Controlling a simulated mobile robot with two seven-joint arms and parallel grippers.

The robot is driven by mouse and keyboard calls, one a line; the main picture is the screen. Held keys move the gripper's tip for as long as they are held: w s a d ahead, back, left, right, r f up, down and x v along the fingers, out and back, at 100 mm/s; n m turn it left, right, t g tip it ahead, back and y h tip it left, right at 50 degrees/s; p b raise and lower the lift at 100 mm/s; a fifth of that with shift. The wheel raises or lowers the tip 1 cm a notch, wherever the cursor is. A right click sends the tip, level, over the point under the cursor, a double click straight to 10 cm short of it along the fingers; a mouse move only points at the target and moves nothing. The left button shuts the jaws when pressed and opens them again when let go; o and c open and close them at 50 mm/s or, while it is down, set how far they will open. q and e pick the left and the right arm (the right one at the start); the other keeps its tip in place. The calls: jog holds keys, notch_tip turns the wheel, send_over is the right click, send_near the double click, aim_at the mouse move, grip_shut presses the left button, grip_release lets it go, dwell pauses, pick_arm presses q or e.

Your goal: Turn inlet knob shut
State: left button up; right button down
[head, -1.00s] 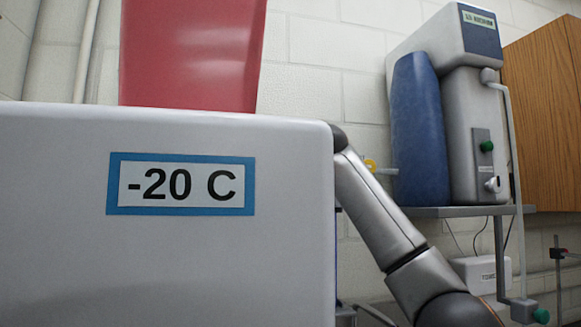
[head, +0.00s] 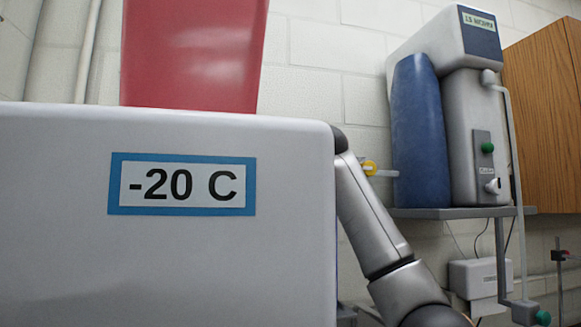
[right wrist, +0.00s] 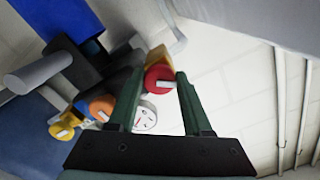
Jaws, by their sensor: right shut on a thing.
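In the right wrist view, a round red knob (right wrist: 158,79) with a pale bar across its face sits at the fingertips of my right gripper (right wrist: 157,74). Its two green fingers are on either side of the knob, shut on it. An orange knob (right wrist: 102,107) and a yellow knob (right wrist: 65,130), each with a pale bar, lie to the left. A round white gauge (right wrist: 145,117) shows between the fingers. No label tells which knob is the inlet. In the head view, a yellow knob (head: 369,168) shows beside my arm. My left gripper is out of view.
In the head view, a white box marked -20 C (head: 260,260) fills the left front, with a red container (head: 190,50) above it. A grey unit with a blue cylinder (head: 418,130) stands on a shelf (head: 450,212). A wooden cabinet (head: 545,115) is at right.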

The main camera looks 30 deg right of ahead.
jog(key=shift+c, duration=1.8)
grip_release()
jog(key=b+v, duration=0.6)
jog(key=v, duration=0.6)
jog(key=shift+s, duration=0.3)
